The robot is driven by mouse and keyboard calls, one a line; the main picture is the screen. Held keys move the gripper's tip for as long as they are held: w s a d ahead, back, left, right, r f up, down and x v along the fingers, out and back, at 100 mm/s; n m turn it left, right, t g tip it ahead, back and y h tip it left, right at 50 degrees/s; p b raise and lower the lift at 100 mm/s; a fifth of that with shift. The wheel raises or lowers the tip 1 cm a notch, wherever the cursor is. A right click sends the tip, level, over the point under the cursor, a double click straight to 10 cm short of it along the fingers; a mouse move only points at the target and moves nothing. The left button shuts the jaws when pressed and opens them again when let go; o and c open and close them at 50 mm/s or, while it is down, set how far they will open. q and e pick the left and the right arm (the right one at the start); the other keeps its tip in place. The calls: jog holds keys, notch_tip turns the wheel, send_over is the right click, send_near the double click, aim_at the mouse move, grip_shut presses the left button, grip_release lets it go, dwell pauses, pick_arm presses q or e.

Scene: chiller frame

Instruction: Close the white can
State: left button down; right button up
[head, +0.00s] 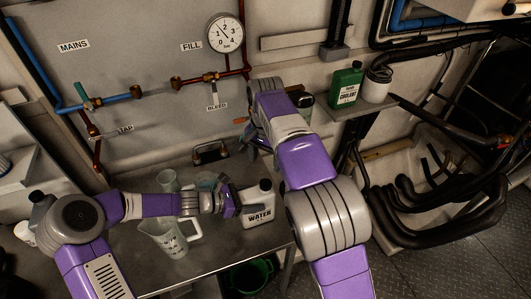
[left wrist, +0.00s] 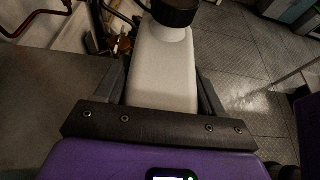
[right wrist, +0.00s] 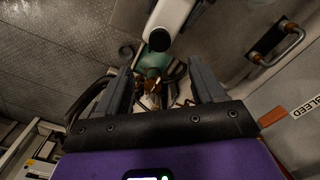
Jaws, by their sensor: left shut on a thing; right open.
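The white can (head: 259,210), labelled WATER, is upright near the table's right edge. A black cap (head: 265,185) is on its neck; how tightly it sits I cannot tell. My left gripper (head: 232,203) is shut around the can's body from the left. The left wrist view shows the white can (left wrist: 163,70) between the fingers, with the black cap (left wrist: 175,12) above. My right gripper (head: 247,139) is open and empty, above and behind the can, near the wall panel. The right wrist view shows its spread fingers (right wrist: 162,80).
A measuring jug (head: 172,238) and clear beakers (head: 168,180) stand left of the can. A green coolant can (head: 346,85) and a white container (head: 377,85) are on the right shelf. A green bucket (head: 250,275) is below the table. Pipes line the wall.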

notch_tip(320, 180, up, 2)
dwell(0.4)
pick_arm(q)
jog(key=shift+c, duration=0.2)
grip_release()
jog(key=shift+a, duration=0.1)
jog(key=p+v, duration=0.1)
jog(key=v, duration=0.6)
jog(key=shift+a, duration=0.2)
pick_arm(e)
jog(key=shift+r, duration=0.6)
pick_arm(q)
jog(key=shift+s+r, duration=0.1)
jog(key=shift+r, duration=0.1)
pick_arm(e)
jog(key=shift+r, duration=0.1)
